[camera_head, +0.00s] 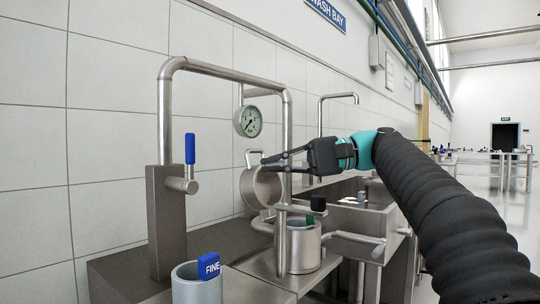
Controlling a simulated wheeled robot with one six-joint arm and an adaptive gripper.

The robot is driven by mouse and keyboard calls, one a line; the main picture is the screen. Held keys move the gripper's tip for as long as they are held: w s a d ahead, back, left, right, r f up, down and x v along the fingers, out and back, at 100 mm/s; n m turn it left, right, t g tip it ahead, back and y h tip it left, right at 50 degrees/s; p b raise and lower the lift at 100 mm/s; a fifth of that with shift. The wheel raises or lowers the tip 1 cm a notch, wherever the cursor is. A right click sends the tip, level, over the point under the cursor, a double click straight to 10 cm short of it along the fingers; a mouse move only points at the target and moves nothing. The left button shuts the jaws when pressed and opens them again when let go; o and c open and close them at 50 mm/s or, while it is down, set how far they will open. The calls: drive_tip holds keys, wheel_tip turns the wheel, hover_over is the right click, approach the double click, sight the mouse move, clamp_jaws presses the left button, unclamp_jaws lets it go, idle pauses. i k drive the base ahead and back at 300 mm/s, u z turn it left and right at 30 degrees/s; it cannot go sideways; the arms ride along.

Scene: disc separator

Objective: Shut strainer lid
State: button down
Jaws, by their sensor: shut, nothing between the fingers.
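The strainer lid (247,188) is a round metal disc with a small handle on its top edge. It stands tilted up, open, left of the metal strainer pot (303,250). My gripper (265,163) comes in from the right with its fingers pointing left. The fingers are shut and empty, and their tips overlap the upper part of the lid in the picture. I cannot tell whether they touch it. A vertical pipe partly hides the pot, and the pot's inside is hidden.
A tall bent pipe (222,70) arches in front of the wall, with a pressure gauge (248,121) behind it. A blue-handled valve (190,150) stands left. A grey cylinder (195,288) with a blue FINE tag is in front. A sink (350,192) lies behind my gripper.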

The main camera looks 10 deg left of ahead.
sight(259, 190)
drive_tip(key=i, duration=1.25)
drive_tip(key=z, duration=0.15)
